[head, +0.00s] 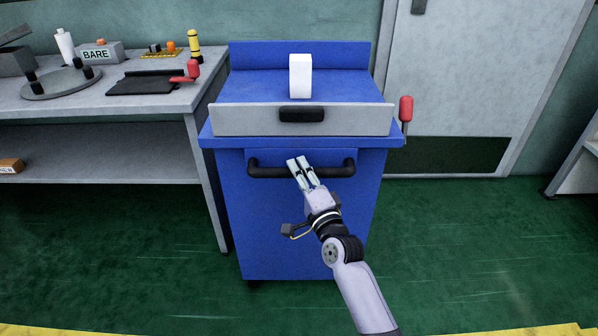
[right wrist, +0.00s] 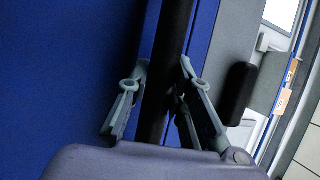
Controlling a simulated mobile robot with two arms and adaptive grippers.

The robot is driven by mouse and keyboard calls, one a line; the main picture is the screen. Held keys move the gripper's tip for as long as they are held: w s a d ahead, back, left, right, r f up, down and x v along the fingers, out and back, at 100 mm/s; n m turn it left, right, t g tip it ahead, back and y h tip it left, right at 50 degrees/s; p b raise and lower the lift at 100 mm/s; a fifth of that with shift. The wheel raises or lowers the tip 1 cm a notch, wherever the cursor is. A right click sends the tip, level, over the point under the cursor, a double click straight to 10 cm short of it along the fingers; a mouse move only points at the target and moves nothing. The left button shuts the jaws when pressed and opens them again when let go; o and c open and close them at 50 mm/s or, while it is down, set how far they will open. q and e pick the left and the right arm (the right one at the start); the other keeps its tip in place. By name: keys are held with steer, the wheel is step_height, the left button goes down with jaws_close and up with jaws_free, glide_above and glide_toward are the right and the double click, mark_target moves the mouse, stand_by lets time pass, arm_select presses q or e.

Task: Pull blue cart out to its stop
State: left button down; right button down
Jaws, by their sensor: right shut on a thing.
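The blue cart (head: 295,225) stands in the middle of the head view, upright on the green floor. A black bar handle (head: 265,170) runs across its front, below a grey front panel (head: 240,120). My right gripper (head: 301,172) is at the middle of this bar. In the right wrist view its two fingers (right wrist: 155,105) lie on either side of the dark bar (right wrist: 172,60), shut on it. The fingers hide part of the bar in the head view. My left gripper is not in view.
A grey workbench (head: 100,95) with several items stands close at the cart's left. A red-handled lever (head: 406,108) is at the cart's right side. A white block (head: 300,75) sits on the cart top. Green floor (head: 450,250) is clear at the right, with yellow marking in front.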

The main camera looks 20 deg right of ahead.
steer(key=c, duration=1.8)
jaws_free()
steer(key=shift+s+a+f, duration=0.15)
steer(key=shift+f, duration=0.2)
steer(key=shift+o, duration=1.2)
steer(key=shift+s+r, duration=0.15)
steer(key=shift+r, duration=0.1)
steer(key=shift+o, duration=0.7)
steer(key=shift+r, duration=0.1)
steer(key=v, duration=1.2)
